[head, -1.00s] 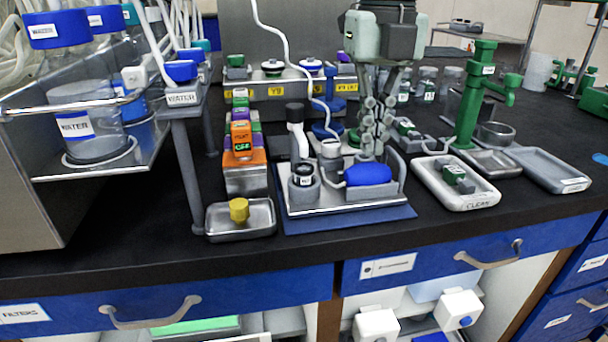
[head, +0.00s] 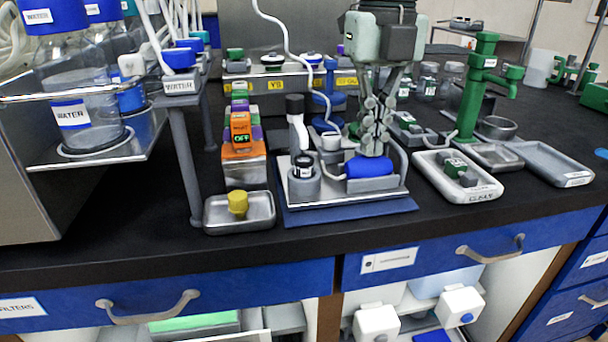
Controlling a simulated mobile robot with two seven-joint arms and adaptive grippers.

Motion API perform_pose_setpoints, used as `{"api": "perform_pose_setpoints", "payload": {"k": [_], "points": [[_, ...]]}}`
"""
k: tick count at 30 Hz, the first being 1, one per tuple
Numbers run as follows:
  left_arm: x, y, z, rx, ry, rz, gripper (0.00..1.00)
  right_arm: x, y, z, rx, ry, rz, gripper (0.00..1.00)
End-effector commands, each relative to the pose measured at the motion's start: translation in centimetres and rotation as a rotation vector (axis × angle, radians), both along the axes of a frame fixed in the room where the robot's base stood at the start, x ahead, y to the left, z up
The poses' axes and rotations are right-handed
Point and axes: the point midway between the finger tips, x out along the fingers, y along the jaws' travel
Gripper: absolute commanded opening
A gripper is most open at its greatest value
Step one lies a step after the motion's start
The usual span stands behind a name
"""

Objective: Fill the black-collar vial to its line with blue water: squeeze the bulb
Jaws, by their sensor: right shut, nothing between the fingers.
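The blue bulb (head: 368,168) lies on a grey cradle at the right of a small metal stand (head: 345,194). The black-collar vial (head: 303,170) stands upright in a grey holder at the left of that stand. Its liquid level and line are too small to make out. My right gripper (head: 373,152) points straight down with its fingers shut and empty. Its tips are at the bulb's upper edge; I cannot tell whether they press on it or sit just behind it. A thin pale tube runs from the bulb's left end toward the vial. My left gripper is not in view.
A metal tray (head: 210,221) with a yellow knob is at the front left. An orange device (head: 243,150) reading OFF is left of the stand. A white tray (head: 488,192) and a green post (head: 478,90) stand at the right. Water bottles (head: 78,110) sit on a shelf at the left.

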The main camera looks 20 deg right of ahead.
Motion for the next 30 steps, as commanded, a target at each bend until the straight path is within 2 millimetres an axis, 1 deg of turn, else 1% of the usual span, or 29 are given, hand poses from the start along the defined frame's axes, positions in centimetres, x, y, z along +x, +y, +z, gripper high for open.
{"api": "perform_pose_setpoints", "payload": {"k": [4, 8, 23, 30], "points": [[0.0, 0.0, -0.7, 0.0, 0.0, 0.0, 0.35, 0.0, 0.0, -0.8, 0.0, 0.0, 0.0, 0.0], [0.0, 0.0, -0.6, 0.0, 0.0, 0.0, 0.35, 0.0, 0.0, -0.6, 0.0, 0.0, 0.0, 0.0], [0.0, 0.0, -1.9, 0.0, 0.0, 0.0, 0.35, 0.0, 0.0, -2.1, 0.0, 0.0, 0.0, 0.0], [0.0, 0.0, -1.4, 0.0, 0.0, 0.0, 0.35, 0.0, 0.0, -1.5, 0.0, 0.0, 0.0, 0.0]]}}
